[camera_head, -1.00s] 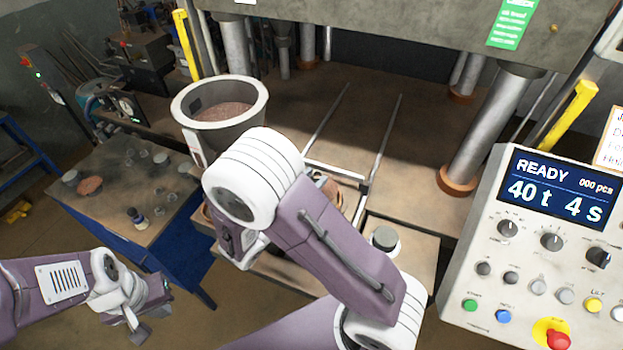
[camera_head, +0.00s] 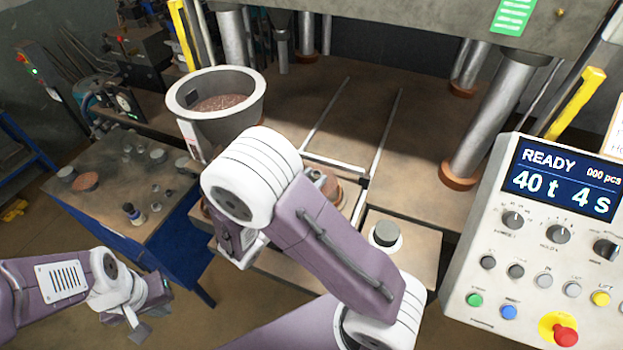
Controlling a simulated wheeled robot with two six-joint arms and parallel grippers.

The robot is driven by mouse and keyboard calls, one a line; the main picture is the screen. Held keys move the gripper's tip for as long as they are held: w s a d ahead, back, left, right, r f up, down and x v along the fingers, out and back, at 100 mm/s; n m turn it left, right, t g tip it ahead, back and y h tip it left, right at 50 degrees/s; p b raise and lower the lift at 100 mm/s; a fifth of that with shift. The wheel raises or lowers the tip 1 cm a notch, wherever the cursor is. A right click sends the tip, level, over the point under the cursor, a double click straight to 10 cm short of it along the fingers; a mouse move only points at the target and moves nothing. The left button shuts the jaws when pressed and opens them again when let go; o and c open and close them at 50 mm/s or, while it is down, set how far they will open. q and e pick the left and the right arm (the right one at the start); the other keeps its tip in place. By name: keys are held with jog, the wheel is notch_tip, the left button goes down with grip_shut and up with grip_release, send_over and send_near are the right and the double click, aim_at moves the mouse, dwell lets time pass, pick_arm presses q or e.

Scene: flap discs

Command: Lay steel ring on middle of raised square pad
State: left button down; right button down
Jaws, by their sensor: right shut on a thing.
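I cannot make out the steel ring; my right arm (camera_head: 335,240) covers the middle of the view. The forearm of that arm points down and away, and its gripper is hidden behind it. I cannot pick out the raised square pad for sure. Part of a round copper-brown piece (camera_head: 329,184) shows past the right arm, by the metal rails. My left gripper (camera_head: 150,312) is low at the left, over the floor, with its fingers apart and nothing seen between them.
A big grey bowl (camera_head: 258,92) of brown grains stands behind my right arm. A side table (camera_head: 110,202) at left holds small jars. A tan block (camera_head: 415,250) with a dark-topped round piece (camera_head: 386,233) lies right of the arm. A control panel (camera_head: 540,235) and press column (camera_head: 490,130) bound the right.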

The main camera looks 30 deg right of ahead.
jog(key=shift+f+b, duration=0.4)
jog(key=shift+f, duration=0.2)
dwell(0.4)
jog(key=c, duration=1)
grip_release()
jog(key=shift+o, duration=0.2)
jog(key=shift+s+a, duration=0.15)
jog(key=shift+a, duration=0.2)
jog(key=b+v, duration=0.2)
jog(key=v, duration=0.6)
jog(key=shift+s+a+r, duration=0.1)
jog(key=shift+a, duration=0.1)
